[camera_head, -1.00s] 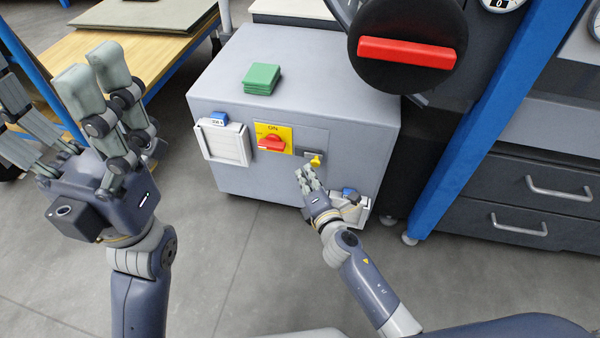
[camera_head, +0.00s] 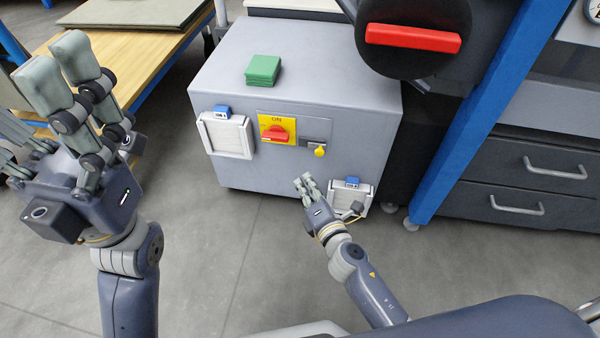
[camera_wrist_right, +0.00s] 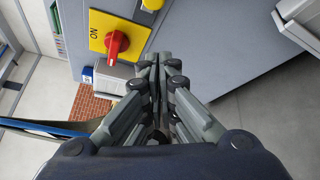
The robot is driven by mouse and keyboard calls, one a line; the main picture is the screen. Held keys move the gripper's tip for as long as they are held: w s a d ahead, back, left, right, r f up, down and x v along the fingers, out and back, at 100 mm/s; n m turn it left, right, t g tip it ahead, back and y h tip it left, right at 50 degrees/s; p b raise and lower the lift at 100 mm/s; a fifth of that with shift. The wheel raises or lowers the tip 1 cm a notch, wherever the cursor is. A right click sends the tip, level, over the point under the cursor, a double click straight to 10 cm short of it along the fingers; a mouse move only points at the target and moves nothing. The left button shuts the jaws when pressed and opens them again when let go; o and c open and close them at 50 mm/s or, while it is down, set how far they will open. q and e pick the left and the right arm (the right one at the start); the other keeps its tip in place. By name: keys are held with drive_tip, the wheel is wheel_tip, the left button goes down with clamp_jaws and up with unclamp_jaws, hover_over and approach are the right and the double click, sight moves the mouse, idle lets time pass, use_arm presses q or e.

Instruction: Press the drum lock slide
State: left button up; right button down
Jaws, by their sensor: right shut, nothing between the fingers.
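A yellow knob (camera_head: 319,151) on a grey plate (camera_head: 312,141), which looks like the drum lock slide, sits on the grey cabinet's front, right of the red ON switch (camera_head: 277,134). In the right wrist view the yellow piece (camera_wrist_right: 152,4) is partly cut off at the top edge. My right gripper (camera_head: 304,180) is shut and empty, below the knob and apart from it. Its closed fingers (camera_wrist_right: 156,62) fill the middle of the wrist view. My left gripper (camera_head: 38,102) is open and empty at the far left, well away from the cabinet.
The grey cabinet (camera_head: 300,65) carries a green stack (camera_head: 263,69) on top. White boxes hang on its front at left (camera_head: 227,136) and lower right (camera_head: 352,196), the latter close to my right gripper. A blue post (camera_head: 470,125) and a black drum with a red bar (camera_head: 412,38) are at right.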

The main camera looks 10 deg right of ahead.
drive_tip(key=v, duration=0.4)
idle(0.4)
